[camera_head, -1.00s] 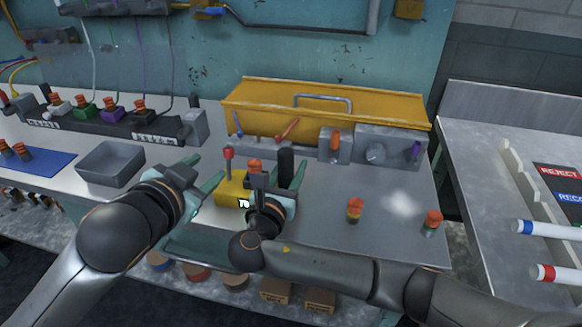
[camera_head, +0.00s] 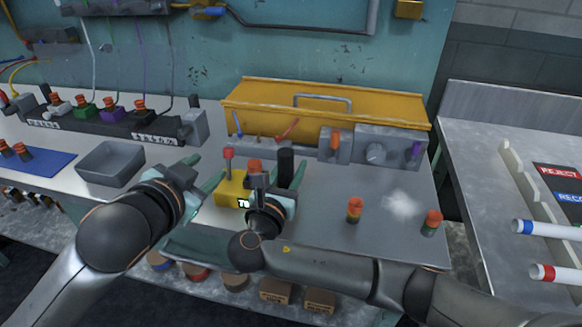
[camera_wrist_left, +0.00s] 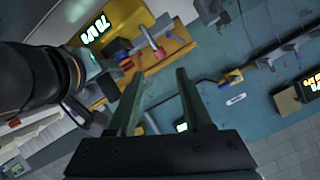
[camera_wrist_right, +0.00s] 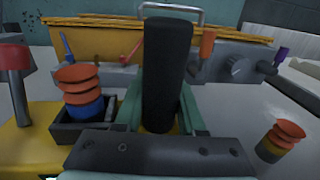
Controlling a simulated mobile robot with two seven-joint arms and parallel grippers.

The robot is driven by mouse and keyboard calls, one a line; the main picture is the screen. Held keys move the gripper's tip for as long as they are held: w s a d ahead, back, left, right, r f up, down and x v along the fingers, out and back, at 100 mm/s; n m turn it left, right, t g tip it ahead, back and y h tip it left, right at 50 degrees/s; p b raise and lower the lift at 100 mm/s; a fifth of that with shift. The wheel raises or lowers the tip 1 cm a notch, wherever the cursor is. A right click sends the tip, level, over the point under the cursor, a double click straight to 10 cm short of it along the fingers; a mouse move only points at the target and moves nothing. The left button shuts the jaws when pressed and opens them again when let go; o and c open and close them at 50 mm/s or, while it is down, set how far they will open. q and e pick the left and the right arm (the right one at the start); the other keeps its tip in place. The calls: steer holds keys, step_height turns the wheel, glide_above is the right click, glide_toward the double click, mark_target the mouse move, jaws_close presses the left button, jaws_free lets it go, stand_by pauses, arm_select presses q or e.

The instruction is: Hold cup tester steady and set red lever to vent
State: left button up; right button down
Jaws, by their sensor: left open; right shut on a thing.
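The yellow cup tester (camera_head: 228,190) stands on the bench in the head view, with a small lit display. A red-knobbed lever (camera_head: 228,155) stands roughly upright on its left side; it also shows in the right wrist view (camera_wrist_right: 15,65). An orange-ringed cup with a blue base (camera_wrist_right: 82,95) sits in the tester's dark holder. My right gripper (camera_head: 284,182) is shut on the tester's black upright handle (camera_wrist_right: 168,75). My left gripper (camera_head: 206,172) is open and empty, just left of the tester. Lever markings are not readable.
Behind is a grey panel with blue, red (camera_head: 289,128), orange and purple levers, before a yellow toolbox (camera_head: 330,100). Two loose orange-topped cups (camera_head: 355,209) (camera_head: 433,222) stand to the right. A grey tray (camera_head: 112,163) lies left. Bench space between the panel and loose cups is clear.

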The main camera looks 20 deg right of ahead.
arm_select(q)
steer(key=shift+w+a, duration=0.1)
steer(key=shift+w, duration=0.05)
steer(key=shift+c, duration=1.2)
steer(key=w+a+n+g, duration=0.1)
steer(key=n, duration=0.2)
steer(key=w+a+f+n+g, duration=0.1)
steer(key=w+n, duration=0.1)
steer(key=n, duration=0.1)
steer(key=w+f+n+h, duration=0.1)
steer(key=w+n, duration=0.1)
steer(key=n, duration=0.1)
steer(key=shift+a+g, duration=0.4)
jaws_close()
steer(key=w+a+n+h, duration=0.1)
steer(key=n, duration=0.3)
steer(key=w+a+n+g+h, duration=0.1)
steer(key=n, duration=0.2)
steer(key=w+a+n+g+h, duration=0.1)
steer(key=w+a+n+h, duration=0.1)
steer(key=n, duration=0.2)
steer(key=shift+r+n, duration=0.15)
steer(key=shift+n, duration=0.15)
steer(key=shift+d, duration=0.1)
